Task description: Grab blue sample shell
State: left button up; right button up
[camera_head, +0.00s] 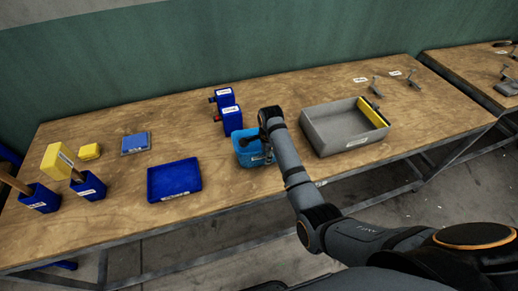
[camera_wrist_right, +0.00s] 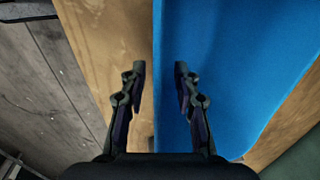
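The blue sample shell (camera_head: 245,157) is a light blue open box with a label, near the front edge of the wooden table in the head view. My right gripper (camera_head: 264,144) is over its right side, partly hidden by my own wrist. In the right wrist view, the shell (camera_wrist_right: 225,70) fills the right half. My right gripper (camera_wrist_right: 159,82) is open there, its two fingers on either side of the shell's near edge, and not seen closed on it. My left gripper is not in view.
A grey tray (camera_head: 325,135) with a yellow-and-black item stands right of the shell. Dark blue blocks (camera_head: 231,118) stand just behind it. A dark blue tray (camera_head: 174,179), a yellow block (camera_head: 57,161) and holders are to the left. Bare table (camera_head: 218,180) lies between the blue tray and shell.

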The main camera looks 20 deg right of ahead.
jog(key=shift+c, duration=0.5)
jog(key=c, duration=0.5)
grip_shut()
jog(key=shift+r, duration=0.1)
